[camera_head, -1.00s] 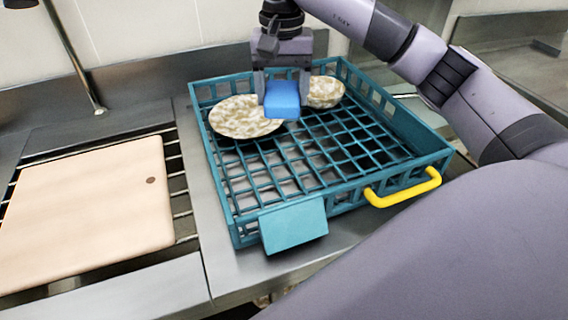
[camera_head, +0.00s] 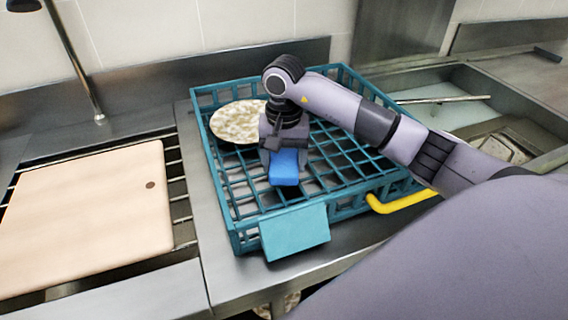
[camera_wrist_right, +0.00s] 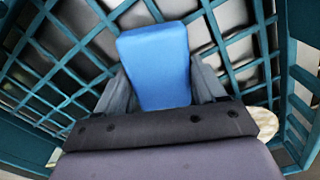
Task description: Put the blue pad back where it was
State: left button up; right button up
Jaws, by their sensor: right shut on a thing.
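The blue pad (camera_head: 284,167) is between the fingers of my right gripper (camera_head: 284,160), which is shut on it. The gripper points down over the front-middle part of the teal crate (camera_head: 345,208). In the right wrist view the pad (camera_wrist_right: 157,65) sits between both fingers, with the crate's grid (camera_wrist_right: 225,45) behind it. I cannot tell whether the pad touches the grid. My left gripper is not in view.
A speckled plate (camera_head: 236,122) lies at the crate's back left. The crate has a teal front panel (camera_head: 296,232) and a yellow handle (camera_head: 400,201). A beige board (camera_head: 90,215) lies on the rack at left. A sink (camera_head: 450,112) is at right.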

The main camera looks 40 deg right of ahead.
aim_at(284, 160)
jog(key=shift+f, duration=0.85)
jog(key=shift+f, duration=0.1)
jog(key=o, duration=1)
notch_tip(284, 160, up, 12)
jog(key=shift+b, duration=0.3)
